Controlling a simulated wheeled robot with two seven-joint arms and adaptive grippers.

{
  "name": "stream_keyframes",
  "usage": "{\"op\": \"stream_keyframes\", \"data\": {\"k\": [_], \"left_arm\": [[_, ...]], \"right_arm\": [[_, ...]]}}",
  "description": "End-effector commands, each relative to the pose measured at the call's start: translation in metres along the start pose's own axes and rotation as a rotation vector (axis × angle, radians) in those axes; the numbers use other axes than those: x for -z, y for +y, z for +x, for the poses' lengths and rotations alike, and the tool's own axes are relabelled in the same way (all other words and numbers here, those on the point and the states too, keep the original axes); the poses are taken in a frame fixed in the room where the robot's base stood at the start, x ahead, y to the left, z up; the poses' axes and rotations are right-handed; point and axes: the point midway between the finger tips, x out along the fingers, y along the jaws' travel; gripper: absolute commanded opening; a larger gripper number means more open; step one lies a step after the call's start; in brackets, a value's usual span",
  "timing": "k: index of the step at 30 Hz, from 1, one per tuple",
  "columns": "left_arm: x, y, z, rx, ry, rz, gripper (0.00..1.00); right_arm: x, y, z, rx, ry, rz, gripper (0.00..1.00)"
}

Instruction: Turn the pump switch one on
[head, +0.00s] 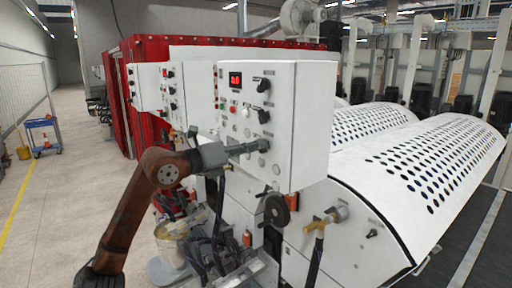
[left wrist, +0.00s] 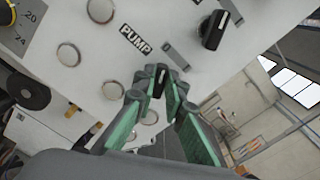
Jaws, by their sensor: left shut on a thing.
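The white control box (head: 285,120) carries a red display and black rotary switches. My left gripper (head: 265,146) is at the lower part of its front face, below two black switches (head: 263,101). In the left wrist view, my left gripper (left wrist: 160,84) has its green-padded fingers closed around a small black knob (left wrist: 160,78) with a light mark, the pump switch. The knob is partly hidden by the fingertips. A PUMP label (left wrist: 137,38) is near it, and another black switch (left wrist: 212,30) with a white line is beside the label. My right gripper is in neither view.
Round pale buttons (left wrist: 68,54) lie close to the fingers on the panel. A white perforated roller cover (head: 420,165) is at the right. Hoses and a bucket (head: 170,240) are below.

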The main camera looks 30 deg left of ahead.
Motion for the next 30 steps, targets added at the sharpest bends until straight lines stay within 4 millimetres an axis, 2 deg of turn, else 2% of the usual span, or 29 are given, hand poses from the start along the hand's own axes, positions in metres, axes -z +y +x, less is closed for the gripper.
{"op": "stream_keyframes", "data": {"k": [11, 30], "left_arm": [[0.0003, 0.0002, 0.0001, -0.002, 0.001, 0.156, 0.0], [0.0015, -0.002, 0.0004, -0.002, 0.002, 0.739, 0.0]], "right_arm": [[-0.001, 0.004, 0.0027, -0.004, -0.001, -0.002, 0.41], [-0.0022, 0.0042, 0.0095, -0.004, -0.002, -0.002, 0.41]]}}
